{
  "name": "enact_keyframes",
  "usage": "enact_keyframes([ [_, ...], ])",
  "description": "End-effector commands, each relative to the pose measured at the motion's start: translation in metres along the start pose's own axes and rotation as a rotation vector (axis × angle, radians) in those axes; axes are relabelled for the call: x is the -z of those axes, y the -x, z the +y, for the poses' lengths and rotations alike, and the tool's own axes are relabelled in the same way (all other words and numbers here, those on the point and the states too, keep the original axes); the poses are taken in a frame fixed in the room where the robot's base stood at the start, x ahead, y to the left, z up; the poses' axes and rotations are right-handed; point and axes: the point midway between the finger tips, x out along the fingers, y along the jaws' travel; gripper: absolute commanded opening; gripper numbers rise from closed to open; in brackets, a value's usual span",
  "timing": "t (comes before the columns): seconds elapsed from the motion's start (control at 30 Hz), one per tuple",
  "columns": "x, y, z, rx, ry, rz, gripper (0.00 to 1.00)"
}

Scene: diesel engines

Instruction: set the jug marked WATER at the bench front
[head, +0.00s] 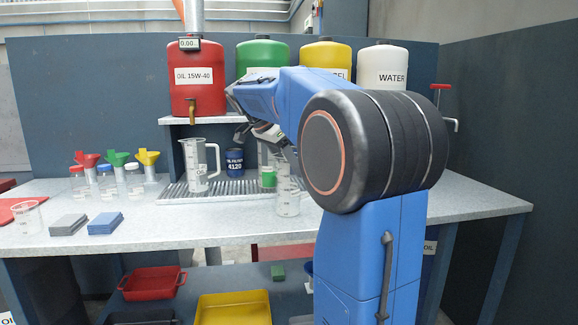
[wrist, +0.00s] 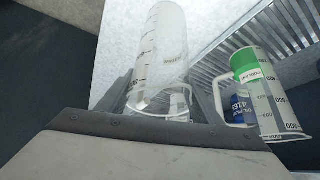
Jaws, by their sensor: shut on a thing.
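A clear jug (head: 288,197) with graduation marks is at the bench top, in front of the grated tray. No WATER marking is readable on it in either view. It also shows in the wrist view (wrist: 160,50), between the fingers of my gripper (wrist: 165,100), which is shut on it. In the head view, my arm hides most of the gripper. I cannot tell whether the jug's base touches the bench. The white canister (head: 382,75) marked WATER stands on the shelf at the right.
A jug marked OIL (head: 197,165) and a blue oil filter can (head: 235,162) stand on the grated tray (head: 170,193). A jug with a green band (wrist: 268,95) stands close right of mine in the wrist view. Grey and blue blocks (head: 104,222) lie front left. The bench front between is clear.

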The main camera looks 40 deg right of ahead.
Motion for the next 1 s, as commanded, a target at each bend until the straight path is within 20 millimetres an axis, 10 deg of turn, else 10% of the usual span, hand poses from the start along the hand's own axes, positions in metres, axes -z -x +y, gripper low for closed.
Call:
enact_keyframes([
  [0.23,-0.001,-0.002,0.0,0.0,0.0,0.0,0.23],
  [0.27,-0.001,-0.002,0.0,0.0,0.0,0.0,0.67],
  [0.33,-0.001,-0.002,0.0,0.0,0.0,0.0,0.78],
  [0.73,0.0,0.005,-0.001,0.002,0.0,0.0,0.78],
  [1.0,0.0,0.049,-0.001,0.003,0.0,0.0,0.78],
])
